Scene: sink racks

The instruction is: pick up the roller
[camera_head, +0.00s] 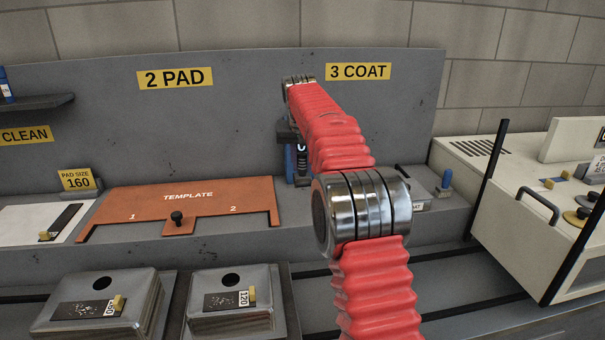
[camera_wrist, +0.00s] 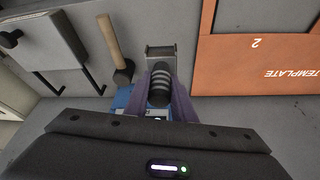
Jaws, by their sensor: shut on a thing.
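My gripper (camera_wrist: 160,90) shows in the wrist view as two purple fingers. They are shut on a dark ridged handle (camera_wrist: 159,80), which I take to be the roller's. A grey metal piece (camera_wrist: 161,54) shows just beyond it. A blue part (camera_wrist: 122,98) lies beside and below the fingers; whether it belongs to the roller is unclear. In the head view a dark ridged handle (camera_head: 302,160) stands upright by a blue part (camera_head: 290,163), near the back panel. My red arm hides most of the gripper there, and the handle's lower end is unclear.
An orange template plate (camera_head: 185,205) lies to the left. It also shows in the wrist view (camera_wrist: 255,65). A wooden-handled tool (camera_wrist: 111,40) lies close to the fingers. A cream machine (camera_head: 520,190) is at right. The back panel (camera_head: 235,110) stands close behind.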

